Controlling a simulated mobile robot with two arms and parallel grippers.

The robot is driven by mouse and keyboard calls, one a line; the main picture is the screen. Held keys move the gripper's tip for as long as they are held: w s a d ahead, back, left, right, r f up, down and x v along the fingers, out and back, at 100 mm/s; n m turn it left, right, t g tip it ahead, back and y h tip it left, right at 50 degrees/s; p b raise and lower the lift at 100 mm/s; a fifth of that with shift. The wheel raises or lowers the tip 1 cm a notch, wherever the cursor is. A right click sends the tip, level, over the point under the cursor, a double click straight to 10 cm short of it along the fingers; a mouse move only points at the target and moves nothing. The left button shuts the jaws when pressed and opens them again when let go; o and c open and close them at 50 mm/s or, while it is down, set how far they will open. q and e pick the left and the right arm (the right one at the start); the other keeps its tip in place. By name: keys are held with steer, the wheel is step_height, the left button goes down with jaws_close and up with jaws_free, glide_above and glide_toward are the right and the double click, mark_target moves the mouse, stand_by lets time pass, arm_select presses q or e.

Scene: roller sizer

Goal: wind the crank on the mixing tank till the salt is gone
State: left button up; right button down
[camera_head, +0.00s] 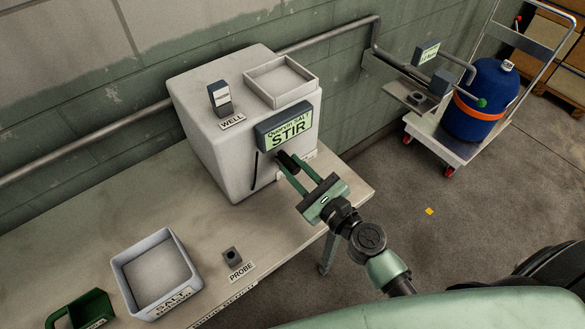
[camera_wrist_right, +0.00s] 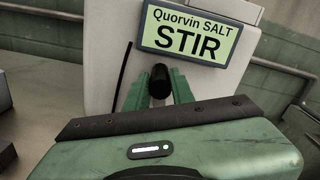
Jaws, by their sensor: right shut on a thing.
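The mixing tank (camera_head: 205,125) is a pale box on the bench against the wall. Its front display (camera_head: 287,128) reads "Quorvin SALT STIR"; the display also shows in the right wrist view (camera_wrist_right: 189,36). My right gripper (camera_head: 288,163) is shut on the black crank handle (camera_wrist_right: 160,80) at the tank's front, below the display. The rest of the crank is hidden behind the gripper and handle. A grey tray labelled SALT (camera_head: 190,284) stands on the bench at the lower left. Its inside looks pale, and I cannot tell whether salt lies in it. My left gripper is not in view.
A small dark block sits by the PROBE label (camera_head: 232,257) on the bench (camera_head: 90,215). A green scoop-like container (camera_head: 83,309) is at the lower left. A cart with a blue drum (camera_head: 482,105) stands at the right. A yellow scrap (camera_head: 429,211) lies on the floor.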

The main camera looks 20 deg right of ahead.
steer(key=shift+f, duration=0.15)
steer(key=c, duration=1.2)
jaws_free()
steer(key=shift+s+d, duration=0.1)
steer(key=shift+s+d, duration=0.1)
steer(key=shift+s, duration=0.2)
steer(key=b+v, duration=0.4)
steer(key=v, duration=0.3)
